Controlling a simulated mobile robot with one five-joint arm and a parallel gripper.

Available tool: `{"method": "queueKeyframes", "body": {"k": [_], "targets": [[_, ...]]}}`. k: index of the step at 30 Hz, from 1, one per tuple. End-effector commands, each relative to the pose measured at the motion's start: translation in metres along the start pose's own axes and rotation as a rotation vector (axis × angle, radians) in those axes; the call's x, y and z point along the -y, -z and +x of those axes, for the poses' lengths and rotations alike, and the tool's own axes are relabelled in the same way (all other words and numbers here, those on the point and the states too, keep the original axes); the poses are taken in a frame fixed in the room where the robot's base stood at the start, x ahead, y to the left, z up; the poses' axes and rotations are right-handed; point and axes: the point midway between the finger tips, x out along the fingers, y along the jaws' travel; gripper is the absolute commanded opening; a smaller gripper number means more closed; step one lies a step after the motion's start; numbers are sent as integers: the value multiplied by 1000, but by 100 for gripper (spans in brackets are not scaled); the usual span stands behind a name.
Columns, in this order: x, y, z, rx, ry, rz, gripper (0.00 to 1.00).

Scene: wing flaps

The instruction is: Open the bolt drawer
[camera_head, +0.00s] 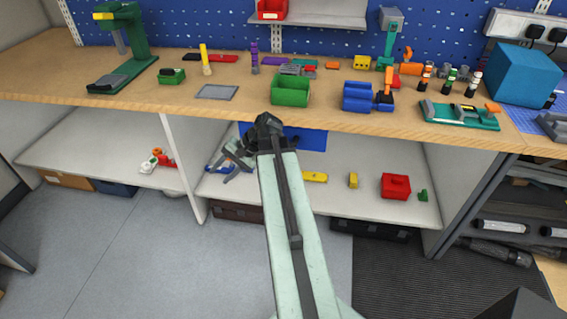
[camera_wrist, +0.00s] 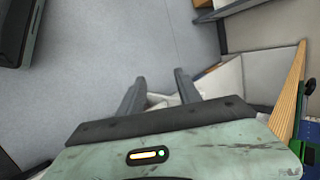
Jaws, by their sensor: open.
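A blue panel (camera_head: 313,139), which looks like a drawer front, sits just under the workbench top behind my wrist. I cannot tell for sure that it is the bolt drawer, and my arm hides part of it. My gripper (camera_head: 232,164) is in front of the bench, left of and a little below the blue panel, pointing left. In the wrist view my gripper (camera_wrist: 160,78) has its two dark fingers spread apart with nothing between them. No handle is clearly visible.
The shelf below (camera_head: 330,203) holds a red box (camera_head: 396,186) and small yellow parts. Grey floor (camera_head: 110,250) is clear at left.

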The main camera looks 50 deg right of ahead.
Motion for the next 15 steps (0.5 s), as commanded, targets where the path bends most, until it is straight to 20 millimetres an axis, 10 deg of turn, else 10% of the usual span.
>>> {"method": "queueKeyframes", "body": {"k": [6, 15], "targets": [[-114, 107, -103, -155, 477, 419, 41], [-173, 134, -196, -232, 763, 586, 41]]}}
